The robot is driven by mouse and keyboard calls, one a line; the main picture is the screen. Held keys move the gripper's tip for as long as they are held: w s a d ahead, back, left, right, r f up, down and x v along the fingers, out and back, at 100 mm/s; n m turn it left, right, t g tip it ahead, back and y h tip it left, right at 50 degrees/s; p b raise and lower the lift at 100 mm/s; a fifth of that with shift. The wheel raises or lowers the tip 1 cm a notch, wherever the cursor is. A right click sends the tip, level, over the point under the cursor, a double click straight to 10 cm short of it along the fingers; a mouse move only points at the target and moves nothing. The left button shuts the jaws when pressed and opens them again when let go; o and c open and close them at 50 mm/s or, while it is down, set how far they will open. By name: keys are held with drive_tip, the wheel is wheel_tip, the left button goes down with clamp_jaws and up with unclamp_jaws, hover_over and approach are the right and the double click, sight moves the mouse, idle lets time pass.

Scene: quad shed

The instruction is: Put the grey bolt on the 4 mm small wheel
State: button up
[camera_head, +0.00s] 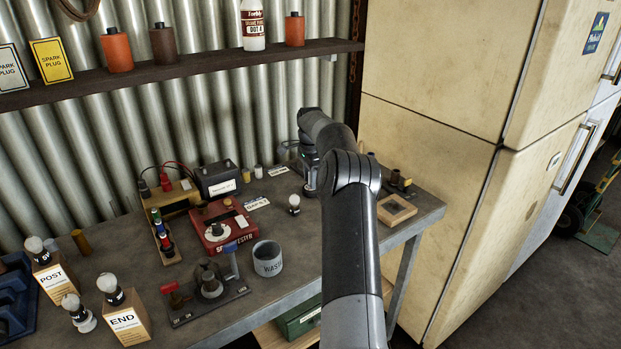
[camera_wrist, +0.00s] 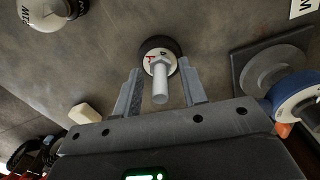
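In the wrist view a grey bolt (camera_wrist: 160,86) shows between my fingers, its hex head toward a small wheel and its shank toward the camera. The small wheel (camera_wrist: 148,57) has a pale face, a dark rim and a partly covered mark that looks like a red and black 4. The bolt overlaps the wheel's face; I cannot tell whether they touch. My gripper (camera_wrist: 161,91) is open, one finger on each side of the bolt with a gap to it. In the head view my arm hides the fingers, the bolt and the wheel.
A dark plate with a grey disc (camera_wrist: 268,64) and a blue ring (camera_wrist: 297,94) is close on the right in the wrist view. A wooden tray (camera_head: 383,219) lies right of my arm. A waste cup (camera_head: 268,262) and red tester (camera_head: 222,226) stand left. The fridge borders the bench.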

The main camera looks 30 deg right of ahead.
drive_tip(key=shift+o, duration=0.7)
drive_tip(key=shift+r, duration=0.1)
wheel_tip(320, 180, up, 11)
drive_tip(key=shift+r, duration=0.6)
